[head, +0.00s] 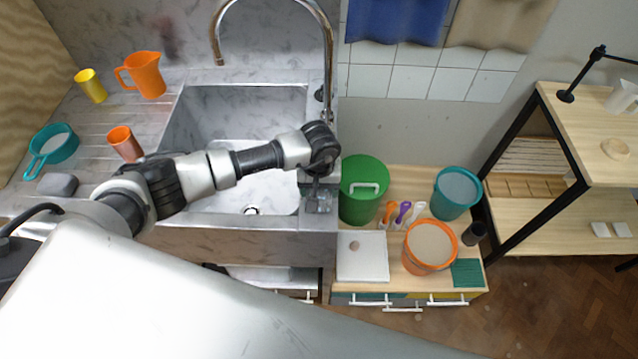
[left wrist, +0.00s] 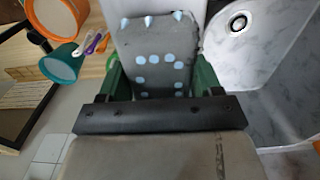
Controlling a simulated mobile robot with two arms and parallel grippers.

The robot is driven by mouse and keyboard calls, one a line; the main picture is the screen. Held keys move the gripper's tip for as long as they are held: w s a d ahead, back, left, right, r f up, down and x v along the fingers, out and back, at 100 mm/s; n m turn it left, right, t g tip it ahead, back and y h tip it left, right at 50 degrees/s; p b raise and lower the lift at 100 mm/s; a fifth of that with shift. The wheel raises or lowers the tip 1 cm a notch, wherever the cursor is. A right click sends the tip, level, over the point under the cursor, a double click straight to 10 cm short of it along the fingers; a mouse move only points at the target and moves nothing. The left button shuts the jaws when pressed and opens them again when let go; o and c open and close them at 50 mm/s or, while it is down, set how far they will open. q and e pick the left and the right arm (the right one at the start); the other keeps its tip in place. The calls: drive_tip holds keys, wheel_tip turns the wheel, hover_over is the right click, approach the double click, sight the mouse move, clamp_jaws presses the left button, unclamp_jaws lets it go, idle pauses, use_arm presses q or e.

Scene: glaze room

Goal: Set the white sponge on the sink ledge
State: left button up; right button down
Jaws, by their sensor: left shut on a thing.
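My left gripper (head: 320,190) is over the ledge (head: 320,222) on the right side of the sink, beside the green bucket. In the left wrist view a grey slab with pale blue spots (left wrist: 160,55) lies in front of the dark bar of my gripper, which is shut. I cannot tell whether this slab is the white sponge, nor whether it touches the ledge. A grey, rounded sponge-like block (head: 57,185) lies left of the sink. My right gripper is not in view.
The sink basin (head: 245,110) is under my left arm. The green bucket (head: 358,207), teal bucket (head: 455,207), orange bucket (head: 428,268) and a white board (head: 362,270) crowd the cabinet to the right. The tap (head: 328,60) rises behind.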

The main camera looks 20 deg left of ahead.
use_arm(q)
drive_tip(key=shift+f, duration=0.2)
drive_tip(key=shift+f, duration=0.1)
drive_tip(key=shift+f+b, duration=0.15)
drive_tip(key=shift+b, duration=0.15)
drive_tip(key=o, duration=0.9)
drive_tip(key=shift+c, duration=0.2)
